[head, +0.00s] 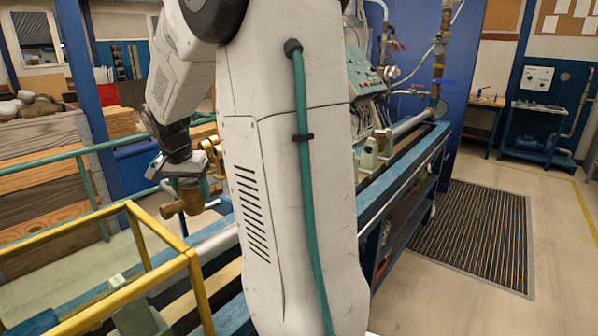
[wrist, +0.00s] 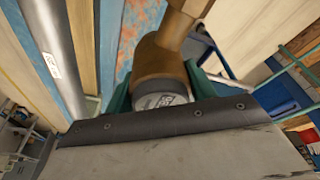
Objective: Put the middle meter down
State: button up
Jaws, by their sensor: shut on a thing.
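A brass-brown meter (head: 187,198) hangs in my gripper (head: 186,176) in the head view, left of my white arm and above the bench. In the wrist view, the meter (wrist: 160,70) sits between the green fingers of my gripper (wrist: 160,92), and its round grey-white dial shows near the palm. My gripper is shut on it. The meter appears apart from the bench below it. Another brass piece (head: 218,155) shows just right of it, partly hidden behind my arm; I cannot tell whether it is another meter. My arm hides much of the bench.
The blue bench (head: 398,172) carries a grey pipe (head: 412,122) along its length. A yellow rail frame (head: 150,222) stands at front left, close to the gripper. Stacked wooden boards (head: 45,190) lie behind a green rail. Open floor and a striped mat (head: 475,235) are at right.

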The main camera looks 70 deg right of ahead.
aim_at(184, 189)
jog(key=shift+f, duration=5)
jog(key=o, duration=1.5)
jog(key=shift+f, duration=0.15)
jog(key=v, duration=1.2)
jog(key=shift+a, duration=0.1)
